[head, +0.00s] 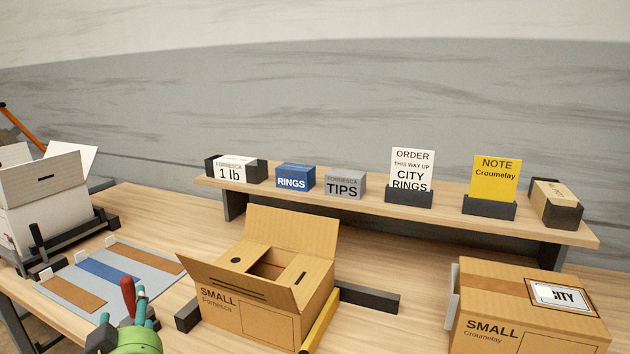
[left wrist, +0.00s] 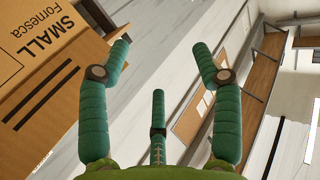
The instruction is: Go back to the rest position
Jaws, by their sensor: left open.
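My right gripper is not in view. The open box (head: 238,317), labelled SMALL Fornesca, stands mid-table with flaps up; it also shows at the upper left of the left wrist view (left wrist: 75,30).
A mat (head: 70,290) with brown and blue strips lies left of the box. A closed box (head: 490,310) is at right. A shelf (head: 390,208) behind holds small boxes and signs. A yellow object (head: 320,322) lies beside the open box.

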